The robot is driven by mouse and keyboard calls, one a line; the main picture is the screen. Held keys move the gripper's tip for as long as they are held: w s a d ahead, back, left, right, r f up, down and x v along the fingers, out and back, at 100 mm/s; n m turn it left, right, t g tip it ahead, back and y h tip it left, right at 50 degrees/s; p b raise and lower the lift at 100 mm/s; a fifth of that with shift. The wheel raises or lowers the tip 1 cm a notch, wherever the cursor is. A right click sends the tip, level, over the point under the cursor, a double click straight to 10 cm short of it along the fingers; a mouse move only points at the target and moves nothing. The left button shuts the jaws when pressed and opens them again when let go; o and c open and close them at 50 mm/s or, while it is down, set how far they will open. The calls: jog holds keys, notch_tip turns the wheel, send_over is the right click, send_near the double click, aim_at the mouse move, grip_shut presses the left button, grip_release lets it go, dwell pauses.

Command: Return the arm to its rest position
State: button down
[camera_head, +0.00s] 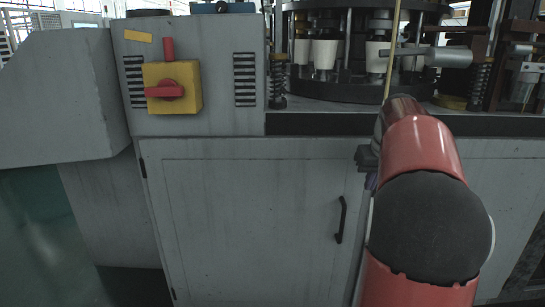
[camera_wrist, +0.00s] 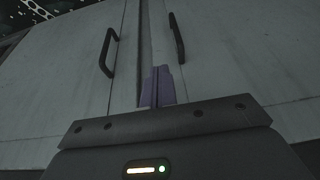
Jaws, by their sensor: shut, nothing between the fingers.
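My arm, with red shells and a dark round joint cover, rises along the right side of the head view, in front of the machine cabinet (camera_head: 255,215). The arm's far end is beside the cabinet's upper right part. In the wrist view my gripper (camera_wrist: 158,86) shows two purple-grey fingers pressed together with nothing between them. Behind them are two pale cabinet doors (camera_wrist: 70,75) with dark handles. The fingers appear apart from the doors. In the head view the fingers cannot be made out clearly, as the arm covers much of that area.
A yellow switch box (camera_head: 185,97) with a red handle is on the machine front. A round turret (camera_head: 350,80) with white cups (camera_head: 323,56) stands above the cabinet. A dark door handle (camera_head: 341,219) is just left of my arm. Open floor (camera_head: 45,245) shows at lower left.

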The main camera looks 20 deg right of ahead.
jog(key=shift+a, duration=0.1)
jog(key=s+a+n, duration=0.1)
jog(key=s+a, duration=0.3)
jog(key=a, duration=0.5)
jog(key=s+a+n, duration=0.1)
jog(key=s+a, duration=0.3)
jog(key=a, duration=0.5)
jog(key=s+a+f+n+t+y, duration=0.1)
jog(key=s+a+f, duration=0.7)
jog(key=s+a, duration=0.4)
jog(key=shift+s+f+n+t, duration=0.3)
jog(key=shift+s+f, duration=0.1)
jog(key=shift+s, duration=0.1)
